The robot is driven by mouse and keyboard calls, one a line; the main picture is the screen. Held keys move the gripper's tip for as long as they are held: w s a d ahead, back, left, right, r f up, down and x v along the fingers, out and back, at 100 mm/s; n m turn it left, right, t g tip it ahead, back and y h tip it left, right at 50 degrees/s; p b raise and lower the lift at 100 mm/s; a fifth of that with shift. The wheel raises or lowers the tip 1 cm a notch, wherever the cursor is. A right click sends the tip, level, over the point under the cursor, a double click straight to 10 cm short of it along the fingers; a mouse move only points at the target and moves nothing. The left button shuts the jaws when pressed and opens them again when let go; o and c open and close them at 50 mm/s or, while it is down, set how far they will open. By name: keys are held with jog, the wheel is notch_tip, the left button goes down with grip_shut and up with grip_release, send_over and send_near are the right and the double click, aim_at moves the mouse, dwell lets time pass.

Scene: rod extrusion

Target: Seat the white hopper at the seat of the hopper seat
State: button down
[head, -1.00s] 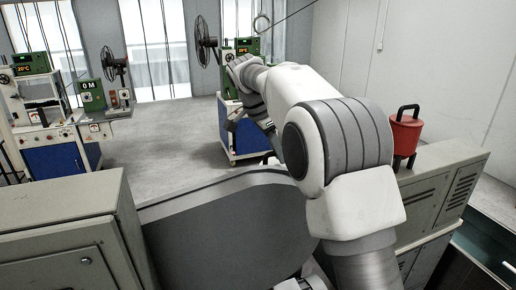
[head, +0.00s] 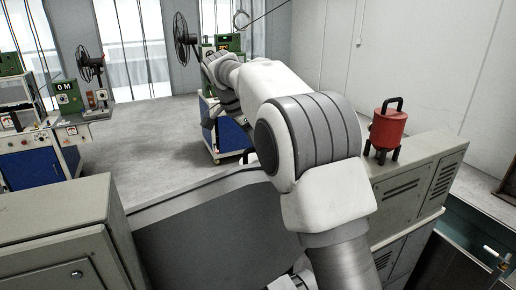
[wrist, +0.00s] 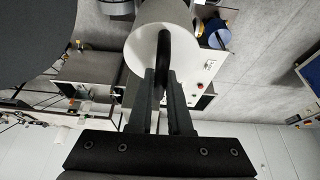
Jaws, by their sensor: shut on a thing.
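My gripper (wrist: 160,100) is shut on the black handle of the white hopper (wrist: 141,50). In the wrist view the hopper hangs at the top centre, its round white top facing the camera and the handle between the two dark fingers. In the head view my arm reaches away from the camera; the gripper and the white hopper cannot be made out there. I cannot identify the hopper seat with certainty in either view.
A red hopper (head: 388,128) with a black handle stands on a grey cabinet (head: 435,158) at right. Another grey cabinet (head: 60,245) is at near left. A blue-based machine (head: 232,137) stands beyond my arm. Open floor (head: 150,140) lies at centre left.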

jog(key=shift+f+b, duration=1.95)
jog(key=shift+f, duration=0.8)
jog(key=shift+f+b, duration=1)
jog(key=shift+f, duration=0.8)
jog(key=c, duration=0.8)
grip_release()
jog(key=shift+s, duration=0.1)
jog(key=shift+o, duration=0.2)
jog(key=shift+f, duration=0.1)
jog(key=shift+f, duration=0.1)
jog(key=p+v, duration=0.3)
jog(key=v, duration=1.4)
jog(key=shift+r, duration=0.35)
jog(key=shift+a, duration=0.1)
